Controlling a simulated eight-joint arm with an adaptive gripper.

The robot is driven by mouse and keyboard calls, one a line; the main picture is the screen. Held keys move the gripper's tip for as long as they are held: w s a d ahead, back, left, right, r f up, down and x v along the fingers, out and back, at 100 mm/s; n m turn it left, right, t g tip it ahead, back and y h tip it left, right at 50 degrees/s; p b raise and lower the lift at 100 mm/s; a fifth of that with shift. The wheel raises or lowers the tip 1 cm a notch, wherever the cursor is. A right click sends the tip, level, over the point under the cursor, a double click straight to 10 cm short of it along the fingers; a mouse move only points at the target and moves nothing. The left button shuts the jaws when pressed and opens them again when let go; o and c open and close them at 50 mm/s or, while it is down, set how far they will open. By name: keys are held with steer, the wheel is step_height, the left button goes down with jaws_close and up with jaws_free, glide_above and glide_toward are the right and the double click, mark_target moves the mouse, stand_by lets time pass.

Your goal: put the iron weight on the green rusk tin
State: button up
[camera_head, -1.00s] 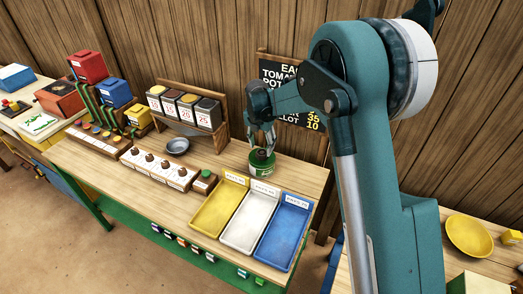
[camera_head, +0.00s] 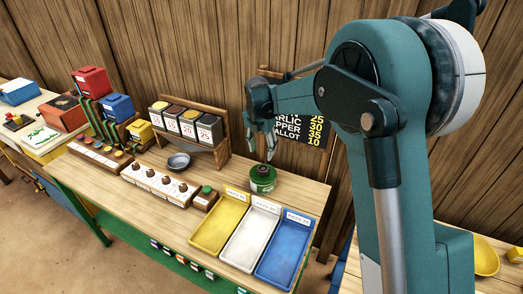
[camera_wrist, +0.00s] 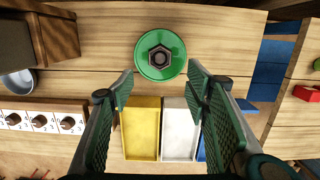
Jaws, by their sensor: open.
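The green rusk tin (camera_head: 262,179) stands upright on the wooden table, behind the coloured trays. A dark hexagonal iron weight (camera_wrist: 160,58) rests on the middle of its green lid (camera_wrist: 142,70) in the wrist view. In the head view the weight shows as a small dark shape on top of the tin. My gripper (camera_head: 262,154) is open and empty above the tin, apart from it. In the wrist view my gripper (camera_wrist: 163,85) has its fingers wide apart, with the tin beyond the fingertips.
Yellow (camera_head: 219,226), white (camera_head: 250,236) and blue (camera_head: 283,250) trays stand at the table's front. A grey dish (camera_head: 179,162), a rack of boxes (camera_head: 187,125) and a white block with several knobs (camera_head: 160,187) stand left. A price board (camera_head: 297,128) is behind.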

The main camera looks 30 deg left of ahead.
steer(key=shift+d+r, duration=0.1)
stand_by(0.6)
steer(key=s+d+r+m+t, duration=0.1)
steer(key=s+d+r+m, duration=0.35)
steer(key=d, duration=0.75)
steer(key=s+d+r+m+y, duration=0.1)
steer(key=d+r+m, duration=0.6)
steer(key=d, duration=0.4)
steer(key=s+d+r+m+t, duration=0.15)
steer(key=d+r+m, duration=0.35)
steer(key=d+r, duration=0.5)
steer(key=s+d+m+t, duration=0.1)
steer(key=s+d+m, duration=0.95)
steer(key=d, duration=0.65)
steer(key=s+d+f+m+t, duration=0.1)
steer(key=s+d+f+m, duration=0.2)
steer(key=s, duration=0.5)
steer(key=s+d+f+m+t+h, duration=0.1)
steer(key=s+d+f+m, duration=0.2)
steer(key=s+d+m, duration=0.3)
steer(key=shift+s+d, duration=0.9)
steer(key=shift+s, duration=0.15)
